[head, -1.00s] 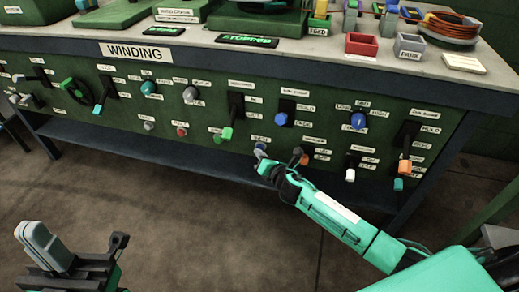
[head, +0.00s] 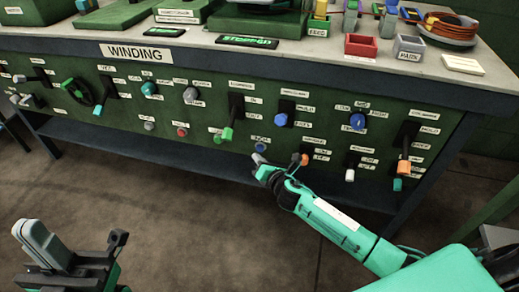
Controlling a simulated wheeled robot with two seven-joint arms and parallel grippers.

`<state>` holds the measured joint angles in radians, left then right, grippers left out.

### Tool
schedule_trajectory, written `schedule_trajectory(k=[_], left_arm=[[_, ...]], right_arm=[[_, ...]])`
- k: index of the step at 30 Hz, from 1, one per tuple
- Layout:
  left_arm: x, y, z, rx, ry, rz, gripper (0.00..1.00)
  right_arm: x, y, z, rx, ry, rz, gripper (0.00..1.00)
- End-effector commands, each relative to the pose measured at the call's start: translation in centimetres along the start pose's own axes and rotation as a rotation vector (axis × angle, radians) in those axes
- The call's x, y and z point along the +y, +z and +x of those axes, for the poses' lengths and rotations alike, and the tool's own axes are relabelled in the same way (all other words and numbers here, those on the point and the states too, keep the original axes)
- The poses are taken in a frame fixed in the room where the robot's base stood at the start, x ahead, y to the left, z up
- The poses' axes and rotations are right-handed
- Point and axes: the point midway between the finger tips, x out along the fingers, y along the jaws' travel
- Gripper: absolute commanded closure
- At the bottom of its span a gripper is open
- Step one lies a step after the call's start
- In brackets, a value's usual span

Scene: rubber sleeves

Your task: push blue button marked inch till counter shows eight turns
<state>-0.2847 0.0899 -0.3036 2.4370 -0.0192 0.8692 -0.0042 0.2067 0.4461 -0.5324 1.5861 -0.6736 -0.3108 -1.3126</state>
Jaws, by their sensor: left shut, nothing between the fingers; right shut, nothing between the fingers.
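The blue button (head: 260,147) is a small round knob low on the green front panel, under a small label too blurred to read. My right gripper (head: 258,158) is shut and empty, its tip just below the button in the picture, with a small gap showing between them. My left gripper (head: 38,242) is shut and empty at the lower left, well away from the panel. Two dark displays with green text lie on the bench top, one (head: 247,41) seeming to read stopped and a smaller one (head: 163,31) that I cannot read.
An orange knob (head: 304,159) is close beside my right gripper. The floor in front is clear.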

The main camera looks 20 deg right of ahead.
Motion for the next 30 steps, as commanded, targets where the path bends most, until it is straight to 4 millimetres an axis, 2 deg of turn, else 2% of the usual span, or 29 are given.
schedule_trajectory(k=[13, 27, 30], left_arm=[[0.0, -0.1, 0.8, -0.003, 0.002, -0.001, 1.00], [0.0, -0.1, 0.8, -0.003, 0.002, -0.001, 1.00], [0.0, -0.1, 0.8, -0.005, 0.002, -0.001, 1.00]], right_arm=[[2.2, -2.0, -2.9, 0.000, 0.001, 0.000, 1.00], [2.2, -2.2, -3.0, -0.001, 0.001, 0.000, 1.00], [3.1, -2.5, -3.4, 0.008, 0.026, 0.045, 1.00]])
